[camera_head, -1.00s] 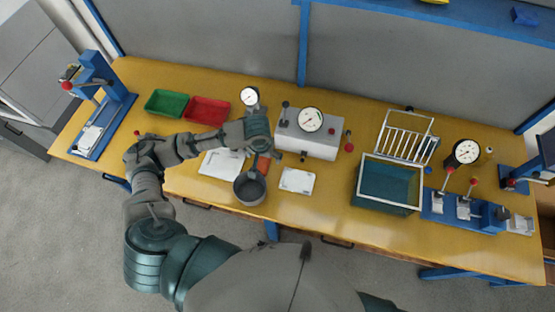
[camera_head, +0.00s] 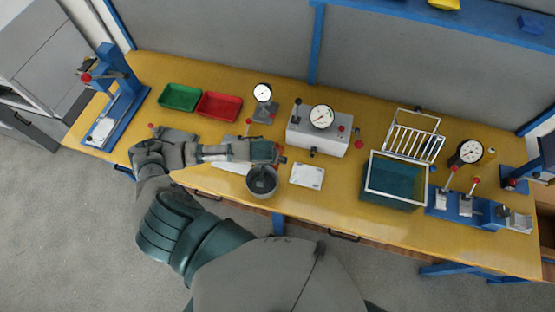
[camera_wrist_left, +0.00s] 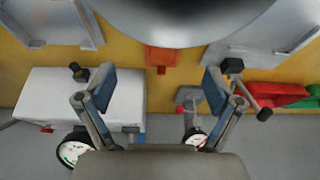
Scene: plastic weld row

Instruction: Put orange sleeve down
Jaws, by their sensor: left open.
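A small orange-red block-shaped piece (camera_wrist_left: 162,57) shows in the left wrist view, beside the rim of a grey round pot (camera_wrist_left: 185,18). I cannot tell for sure that it is the orange sleeve. My left gripper (camera_wrist_left: 160,88) is open, its two blue-padded fingers apart with nothing between them. The orange-red piece shows beyond the gap between the fingers. In the head view my left gripper (camera_head: 268,152) is just behind the grey pot (camera_head: 261,188) and hides the table there. My right gripper is not in view.
A grey box with a gauge (camera_head: 320,136) stands right of the gripper. Green (camera_head: 180,97) and red (camera_head: 219,106) trays are behind left. A white card (camera_head: 307,175) lies right of the pot. A teal bin (camera_head: 393,185) stands farther right. The yellow table's front edge is near.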

